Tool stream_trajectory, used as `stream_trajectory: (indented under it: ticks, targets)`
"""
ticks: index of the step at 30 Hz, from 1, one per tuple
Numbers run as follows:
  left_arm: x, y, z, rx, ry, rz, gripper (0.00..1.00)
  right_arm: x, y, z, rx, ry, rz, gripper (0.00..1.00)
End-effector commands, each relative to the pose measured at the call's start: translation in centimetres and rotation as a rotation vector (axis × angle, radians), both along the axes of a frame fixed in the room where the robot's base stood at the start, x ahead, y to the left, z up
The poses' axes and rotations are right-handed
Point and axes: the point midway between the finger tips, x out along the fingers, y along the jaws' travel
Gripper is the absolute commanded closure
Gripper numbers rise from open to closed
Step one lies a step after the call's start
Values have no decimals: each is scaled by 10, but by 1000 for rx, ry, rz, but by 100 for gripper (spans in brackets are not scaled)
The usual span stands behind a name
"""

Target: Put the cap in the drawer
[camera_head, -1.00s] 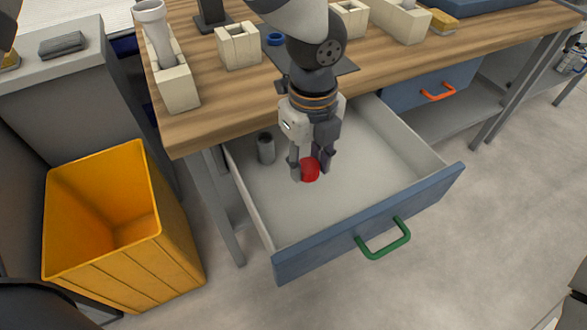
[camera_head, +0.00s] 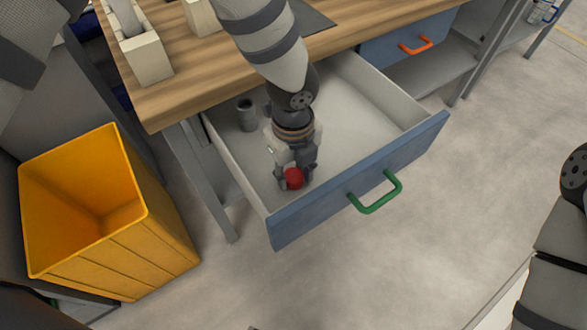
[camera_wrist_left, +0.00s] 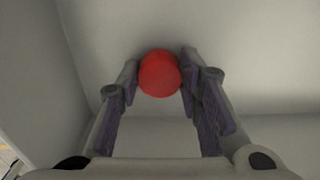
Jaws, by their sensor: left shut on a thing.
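The red cap (camera_head: 293,178) is between the fingertips of my left gripper (camera_head: 296,176), inside the open drawer (camera_head: 318,205). The left gripper is shut on it and points down, low over the drawer floor near the front panel. I cannot tell whether the cap touches the floor. In the left wrist view the round red cap (camera_wrist_left: 160,73) sits between the two fingers, with pale drawer surfaces around it. The drawer has a blue front and a green handle (camera_head: 376,193). My right arm shows at the right edge, but its gripper is out of view.
A grey cylinder (camera_head: 247,115) stands in the drawer's back left corner. The wooden tabletop (camera_head: 205,79) with cream holders (camera_head: 147,57) lies behind and above. A yellow bin (camera_head: 120,225) stands left. Another blue drawer with an orange handle (camera_head: 415,46) is shut.

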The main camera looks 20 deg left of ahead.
Motion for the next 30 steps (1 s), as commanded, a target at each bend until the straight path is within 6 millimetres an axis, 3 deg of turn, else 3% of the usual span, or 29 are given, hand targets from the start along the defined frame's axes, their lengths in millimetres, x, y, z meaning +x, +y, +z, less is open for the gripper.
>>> stream_trajectory:
  ticks: [4,5,7,17,30]
  targets:
    - [0,0,-4,1,1,0,81,-1,0,-1,0,2,0,60]
    - [0,0,-3,1,1,0,63,-1,0,-1,0,2,0,60]
    - [0,0,-3,0,0,1,47,0,0,-1,0,2,0,60]
    - [0,0,1,0,-1,1,47,1,0,1,0,-2,0,60]
    - [1,1,107,-1,-7,2,47,19,0,20,0,-62,-2,60]
